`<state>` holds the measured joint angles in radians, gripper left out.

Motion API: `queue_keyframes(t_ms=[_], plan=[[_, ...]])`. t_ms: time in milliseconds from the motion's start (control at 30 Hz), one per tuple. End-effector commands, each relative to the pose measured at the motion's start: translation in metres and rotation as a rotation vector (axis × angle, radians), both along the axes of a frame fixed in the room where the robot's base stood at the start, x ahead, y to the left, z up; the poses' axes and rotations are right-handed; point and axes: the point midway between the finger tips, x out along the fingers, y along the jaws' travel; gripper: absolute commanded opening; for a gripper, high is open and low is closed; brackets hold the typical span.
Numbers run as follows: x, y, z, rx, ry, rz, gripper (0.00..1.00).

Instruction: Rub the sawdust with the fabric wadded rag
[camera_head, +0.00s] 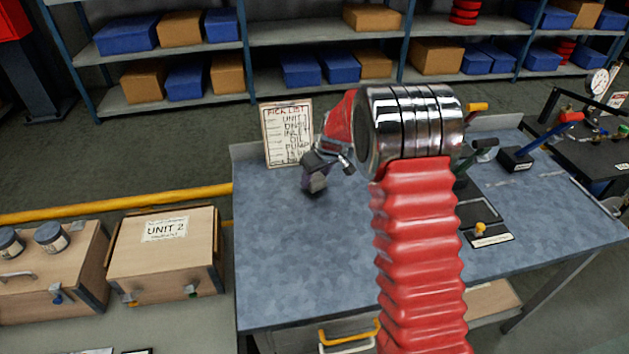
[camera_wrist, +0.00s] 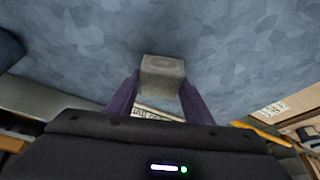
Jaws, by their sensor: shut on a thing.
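A grey, block-shaped wad, which I take to be the fabric rag (camera_wrist: 162,75), sits between the two purple fingers of my gripper (camera_wrist: 162,88) in the wrist view. The fingers are shut on it from both sides. In the head view my gripper (camera_head: 315,174) points down over the back left part of the blue-grey bench top (camera_head: 290,245), just in front of the pick list board. I cannot tell whether the rag touches the bench. I can make out no sawdust in either view; my arm hides part of the bench.
The pick list board (camera_head: 288,133) stands at the bench's back edge. A wooden UNIT 2 box (camera_head: 165,255) is at left. The bench's front left is clear.

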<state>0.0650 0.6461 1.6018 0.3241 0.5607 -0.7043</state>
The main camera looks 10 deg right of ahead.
Motion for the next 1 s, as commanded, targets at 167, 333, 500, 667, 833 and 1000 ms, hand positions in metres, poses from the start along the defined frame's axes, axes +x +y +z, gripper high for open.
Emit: queue_keyframes(t_ms=[167, 333, 500, 667, 833, 1000], plan=[[0.0, 0.0, 0.0, 0.0, 0.0, 0.0, 0.28], [0.003, 0.0, -0.001, 0.0, 0.001, 0.0, 0.28], [0.014, 0.0, -0.002, 0.0, 0.001, 0.0, 0.28], [0.024, 0.0, -0.002, 0.0, 0.0, 0.0, 0.28], [0.034, 0.0, -0.004, 0.0, 0.001, 0.0, 0.28], [0.036, 0.0, -0.004, 0.0, 0.001, 0.0, 0.28]])
